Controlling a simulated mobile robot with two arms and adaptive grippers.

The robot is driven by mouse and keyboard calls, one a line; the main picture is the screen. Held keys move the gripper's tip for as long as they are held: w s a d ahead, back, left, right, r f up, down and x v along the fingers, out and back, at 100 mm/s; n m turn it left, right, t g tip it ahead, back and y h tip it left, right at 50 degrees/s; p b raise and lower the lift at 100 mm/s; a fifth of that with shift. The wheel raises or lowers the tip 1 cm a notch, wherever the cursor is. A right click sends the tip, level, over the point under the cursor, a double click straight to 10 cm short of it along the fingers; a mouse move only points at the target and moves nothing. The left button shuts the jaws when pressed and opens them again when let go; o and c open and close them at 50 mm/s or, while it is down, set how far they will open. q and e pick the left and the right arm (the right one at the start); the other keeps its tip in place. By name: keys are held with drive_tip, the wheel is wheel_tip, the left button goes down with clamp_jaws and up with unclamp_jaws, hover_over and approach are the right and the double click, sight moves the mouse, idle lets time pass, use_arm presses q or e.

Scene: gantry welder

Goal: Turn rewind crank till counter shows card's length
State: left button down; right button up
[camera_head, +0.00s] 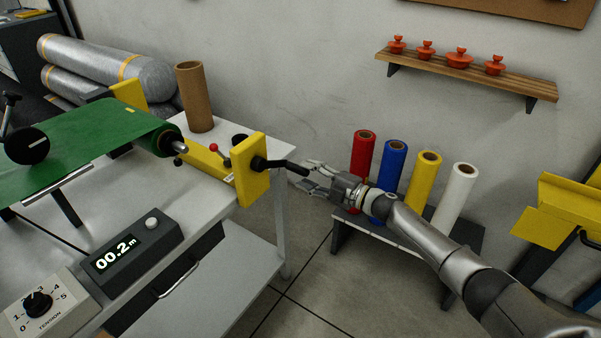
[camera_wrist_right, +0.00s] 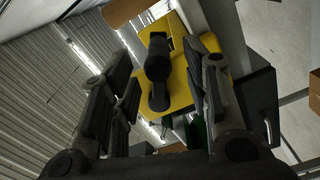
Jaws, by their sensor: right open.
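The rewind crank (camera_head: 280,164) is a black arm with a handle on a yellow bracket (camera_head: 250,172) at the right edge of the machine table. My right gripper (camera_head: 309,174) is open just right of the crank handle, its fingers pointing left. In the right wrist view the crank handle (camera_wrist_right: 158,62) lies ahead, between the two open fingers (camera_wrist_right: 160,95); I cannot tell whether they touch it. The counter (camera_head: 122,250) reads 00.2 m. A green roll (camera_head: 110,140) lies on the machine. No length card is clearly readable. My left gripper is not in view.
A tension dial (camera_head: 40,302) is left of the counter. A brown cardboard tube (camera_head: 194,97) stands on the table. Red (camera_head: 362,158), blue, yellow and white rolls stand on a low rack behind my right arm. A shelf (camera_head: 470,73) holds several orange pieces.

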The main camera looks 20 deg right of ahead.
drive_tip(key=v, duration=0.8)
drive_tip(key=shift+d, duration=0.2)
